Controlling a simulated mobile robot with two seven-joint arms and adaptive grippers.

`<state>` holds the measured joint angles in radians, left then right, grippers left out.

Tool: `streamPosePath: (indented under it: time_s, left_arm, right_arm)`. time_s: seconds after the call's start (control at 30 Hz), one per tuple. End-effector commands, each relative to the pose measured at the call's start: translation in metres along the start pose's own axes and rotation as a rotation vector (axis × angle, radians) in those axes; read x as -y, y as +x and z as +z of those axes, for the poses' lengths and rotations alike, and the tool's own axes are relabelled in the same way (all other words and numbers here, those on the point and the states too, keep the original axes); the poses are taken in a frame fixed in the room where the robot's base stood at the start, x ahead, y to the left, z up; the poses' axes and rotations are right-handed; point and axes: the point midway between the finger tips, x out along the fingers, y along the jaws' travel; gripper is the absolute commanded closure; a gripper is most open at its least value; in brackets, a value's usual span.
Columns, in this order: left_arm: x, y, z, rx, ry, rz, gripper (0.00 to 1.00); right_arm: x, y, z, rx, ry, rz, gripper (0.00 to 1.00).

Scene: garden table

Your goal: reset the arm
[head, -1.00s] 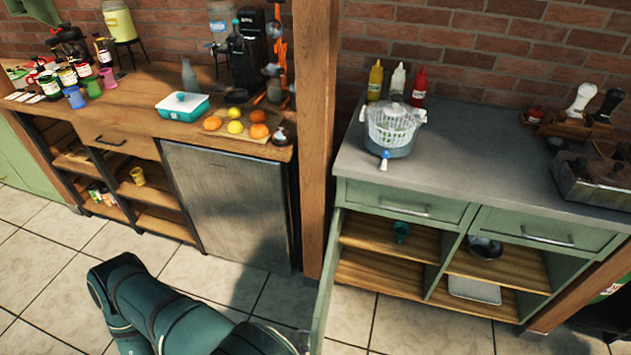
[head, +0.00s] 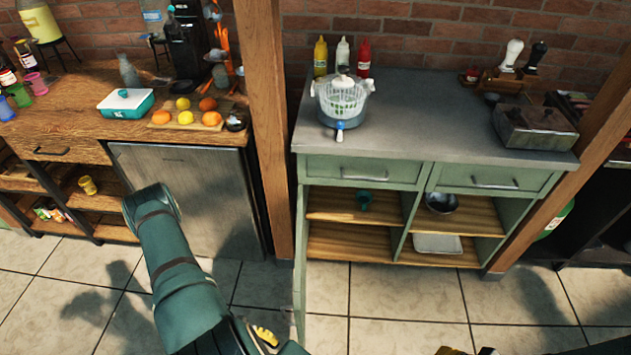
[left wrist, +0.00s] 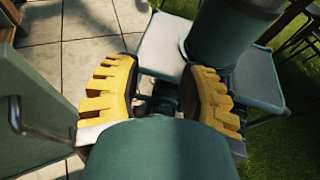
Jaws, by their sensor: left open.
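My left arm (head: 180,265) is bent in front of the cabinets in the head view. The yellow fingers of my left gripper (head: 265,336) show at the bottom edge there, partly hidden by the arm. In the left wrist view the left gripper (left wrist: 160,95) is open, its yellow ridged fingers apart, with nothing seen held between them. Parts of my own body lie beyond the fingers. Small yellow parts, apparently my right gripper (head: 468,351), show at the bottom edge of the head view, mostly cut off.
A green cabinet (head: 362,172) with a grey top carries a salad spinner (head: 342,98) and sauce bottles. An open cabinet door (head: 299,285) projects forward near my left arm. A wooden post (head: 265,130) separates it from the wooden counter (head: 70,130). Tiled floor (head: 400,300) is clear ahead.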

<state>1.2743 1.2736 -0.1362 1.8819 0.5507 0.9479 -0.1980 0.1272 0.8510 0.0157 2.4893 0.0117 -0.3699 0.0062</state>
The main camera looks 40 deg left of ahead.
Motion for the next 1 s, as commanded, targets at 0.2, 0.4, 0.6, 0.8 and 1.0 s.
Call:
streamPosePath:
  time_s: [0.2, 0.4, 0.6, 0.8, 1.0]
  left_arm:
    - [-0.026, 0.044, 0.026, -0.251, 0.289, -0.389, 0.59]
    - [-0.056, 0.074, 0.055, -0.481, 0.654, -0.613, 0.59]
    - [-0.087, 0.105, 0.095, -0.632, 1.028, -0.691, 0.59]
    - [-0.106, 0.138, 0.145, -0.699, 1.363, -0.671, 0.59]
    - [-0.132, 0.157, 0.114, -0.728, 1.430, -0.656, 0.59]
  right_arm:
    - [0.000, 0.000, 0.000, 0.000, 0.000, 0.000, 0.53]
    - [0.000, 0.000, 0.000, 0.000, 0.000, 0.000, 0.53]
    - [0.000, 0.000, 0.000, 0.000, 0.000, 0.000, 0.53]
    - [0.000, 0.001, 0.000, 0.000, 0.000, 0.000, 0.53]
    - [-0.018, 0.049, 0.009, 0.011, -0.007, -0.001, 0.53]
